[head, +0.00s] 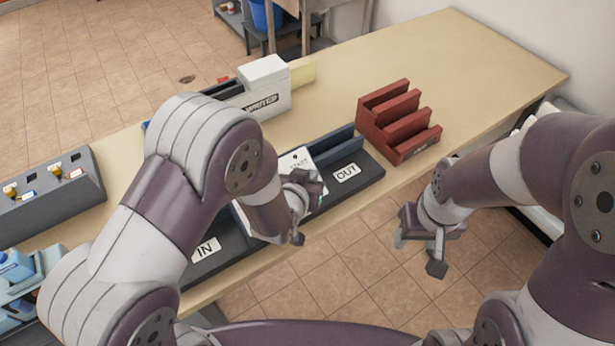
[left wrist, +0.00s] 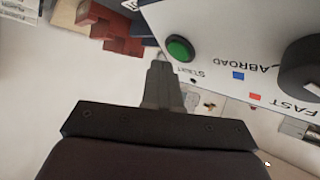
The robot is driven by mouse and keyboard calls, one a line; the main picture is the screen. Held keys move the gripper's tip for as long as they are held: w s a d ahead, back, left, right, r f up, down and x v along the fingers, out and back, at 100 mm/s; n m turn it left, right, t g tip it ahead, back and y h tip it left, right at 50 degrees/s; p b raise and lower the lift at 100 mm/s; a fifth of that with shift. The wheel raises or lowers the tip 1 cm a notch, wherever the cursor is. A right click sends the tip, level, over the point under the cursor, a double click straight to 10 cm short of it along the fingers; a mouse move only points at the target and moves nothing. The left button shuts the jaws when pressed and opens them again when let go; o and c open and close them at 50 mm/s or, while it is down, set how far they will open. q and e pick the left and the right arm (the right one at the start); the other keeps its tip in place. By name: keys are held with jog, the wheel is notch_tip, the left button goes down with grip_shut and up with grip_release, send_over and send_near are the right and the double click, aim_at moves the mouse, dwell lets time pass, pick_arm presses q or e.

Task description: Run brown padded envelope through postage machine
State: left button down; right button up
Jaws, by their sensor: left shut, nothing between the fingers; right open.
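The postage machine has a white body (head: 297,160) with a "START" label and dark trays marked "IN" (head: 207,262) and "OUT" (head: 372,181). My left arm hides much of it. My left gripper (head: 312,190) is shut and empty at the panel. In the left wrist view its closed fingertips (left wrist: 162,62) are close beside the green start button (left wrist: 180,48); I cannot tell whether they touch. My right gripper (head: 418,252) is open and empty, in front of the table edge. I cannot make out the brown padded envelope; my left arm may hide it.
A red slotted rack (head: 399,121) stands right of the OUT tray. A white device (head: 264,86) with a pale yellow sheet (head: 303,74) is behind. A grey block with stamps (head: 47,190) is at left. The right of the wooden table (head: 478,70) is clear.

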dwell(0.8)
pick_arm(q)
jog(key=shift+w+a+f+b, duration=0.1)
jog(key=shift+w+f+b, duration=0.1)
jog(key=shift+f+b, duration=0.15)
